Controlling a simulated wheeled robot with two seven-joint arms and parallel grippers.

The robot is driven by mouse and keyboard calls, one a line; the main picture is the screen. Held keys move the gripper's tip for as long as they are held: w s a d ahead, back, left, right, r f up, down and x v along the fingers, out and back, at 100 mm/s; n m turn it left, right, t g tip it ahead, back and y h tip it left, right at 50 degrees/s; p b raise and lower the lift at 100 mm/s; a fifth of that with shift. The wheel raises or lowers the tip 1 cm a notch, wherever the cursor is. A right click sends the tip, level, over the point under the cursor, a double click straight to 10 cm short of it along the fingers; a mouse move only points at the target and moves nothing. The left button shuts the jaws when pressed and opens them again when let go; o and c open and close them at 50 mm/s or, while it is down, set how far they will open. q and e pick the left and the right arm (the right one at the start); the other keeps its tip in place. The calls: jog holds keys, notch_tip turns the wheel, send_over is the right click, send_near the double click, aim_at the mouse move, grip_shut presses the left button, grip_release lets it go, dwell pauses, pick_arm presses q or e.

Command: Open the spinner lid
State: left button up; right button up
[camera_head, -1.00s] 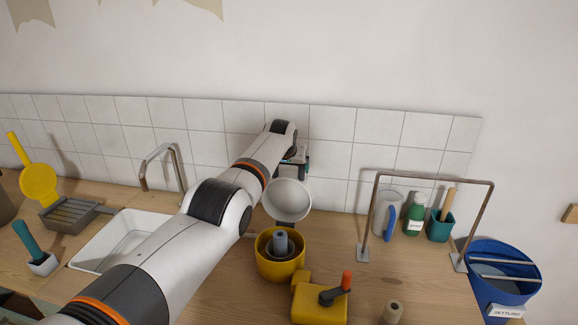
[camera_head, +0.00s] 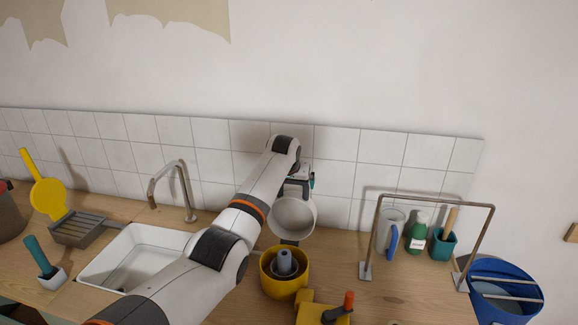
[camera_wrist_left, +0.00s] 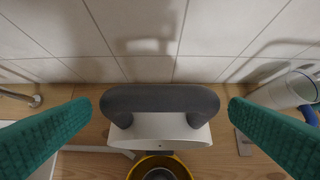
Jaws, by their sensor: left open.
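The spinner is a yellow bowl (camera_head: 284,277) on the counter, with a grey core (camera_head: 284,263) inside. Its white lid (camera_head: 293,217) stands tilted up above the bowl's back edge, so the bowl's mouth shows. In the left wrist view, the lid (camera_wrist_left: 165,132) carries a dark grey handle (camera_wrist_left: 160,98). My left gripper (camera_head: 300,187) is behind the raised lid, partly hidden by it. In the left wrist view, its teal fingers (camera_wrist_left: 165,108) are spread open on both sides of the handle, with gaps. My right gripper is not in view.
A tiled wall (camera_head: 340,165) rises close behind the gripper. A sink (camera_head: 135,255) with a tap is left. A metal rail frame (camera_head: 436,200) stands right, near a jug, a green bottle and a teal pot. A yellow block with an orange-tipped lever (camera_head: 322,308) lies in front.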

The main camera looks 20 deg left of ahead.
pick_arm(q)
jog(key=b+v, duration=0.1)
jog(key=v, duration=0.6)
jog(key=shift+s+b, duration=0.25)
jog(key=shift+b, duration=0.1)
jog(key=shift+d+r, duration=0.1)
